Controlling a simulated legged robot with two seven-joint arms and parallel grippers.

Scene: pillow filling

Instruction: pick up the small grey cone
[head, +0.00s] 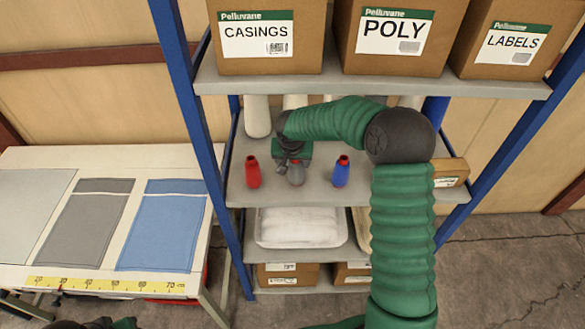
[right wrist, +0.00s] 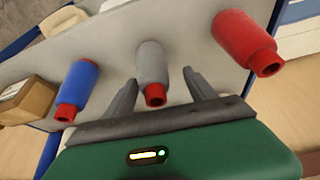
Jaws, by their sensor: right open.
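The small grey cone (head: 296,176) stands on the middle shelf between a red cone (head: 253,175) and a blue cone (head: 341,173). My right gripper (head: 294,163) is over its far side in the head view, hiding part of it. In the right wrist view the grey cone (right wrist: 152,62), with a red tip, lies between the two open fingers of my right gripper (right wrist: 159,77). A gap shows on each side, so they do not grip it. Only dark and green bits of what may be my left gripper (head: 100,323) show at the bottom edge.
Large cardboard boxes (head: 266,60) stand on the shelf above. White spools (head: 257,117) stand behind the cones. A small cardboard box (head: 450,172) sits at the right end. Blue posts (head: 190,110) flank the shelves. A table (head: 40,158) with fabric panels is at left.

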